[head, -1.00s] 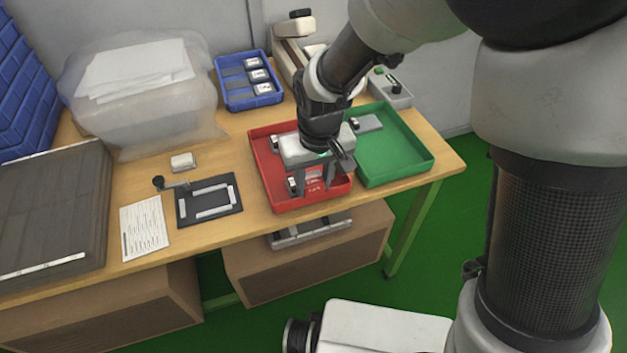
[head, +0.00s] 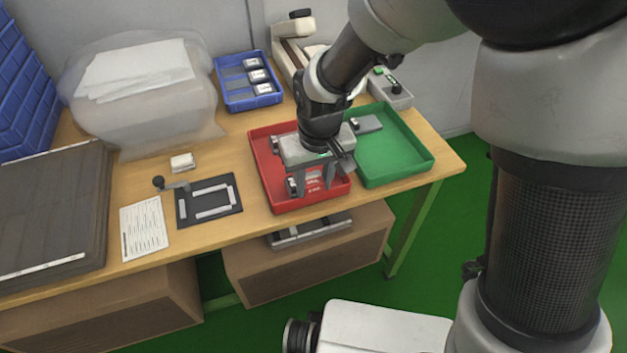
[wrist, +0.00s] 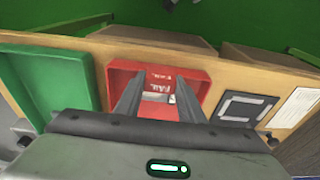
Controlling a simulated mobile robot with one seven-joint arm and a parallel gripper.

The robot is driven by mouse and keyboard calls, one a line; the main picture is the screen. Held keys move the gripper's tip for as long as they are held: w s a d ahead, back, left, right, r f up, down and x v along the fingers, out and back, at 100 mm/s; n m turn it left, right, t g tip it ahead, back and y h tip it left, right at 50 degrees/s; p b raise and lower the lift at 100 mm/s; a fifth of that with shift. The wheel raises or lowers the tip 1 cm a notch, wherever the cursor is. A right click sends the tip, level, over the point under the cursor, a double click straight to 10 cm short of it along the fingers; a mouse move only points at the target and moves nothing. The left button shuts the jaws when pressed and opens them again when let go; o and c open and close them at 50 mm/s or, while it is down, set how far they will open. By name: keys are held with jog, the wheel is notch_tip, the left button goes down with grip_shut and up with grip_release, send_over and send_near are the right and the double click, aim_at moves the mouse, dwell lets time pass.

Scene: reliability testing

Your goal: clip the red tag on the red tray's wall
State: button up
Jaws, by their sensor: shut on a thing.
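The red tray (head: 259,165) stands on the bench, left of the green tray, and also shows in the wrist view (wrist: 197,72). My gripper (head: 315,189) points down over the tray's near part. Its two fingers also show in the wrist view (wrist: 158,88), shut on the small red tag (wrist: 160,84) with white lettering. The tag is at the tray's near wall, where red on red blurs its outline. I cannot tell whether it sits over the wall or is just above or inside it.
A grey device (head: 295,186) lies in the red tray's near left part. The green tray (head: 405,165) adjoins on the right and holds another device (head: 367,123). A black fixture mat (head: 208,199) and paper sheet (head: 144,228) lie left. A blue tray (head: 248,98) stands behind.

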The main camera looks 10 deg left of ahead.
jog(key=shift+f, duration=0.25)
jog(key=o, duration=1.1)
jog(key=shift+r+p, duration=2.6)
jog(key=shift+r, duration=0.9)
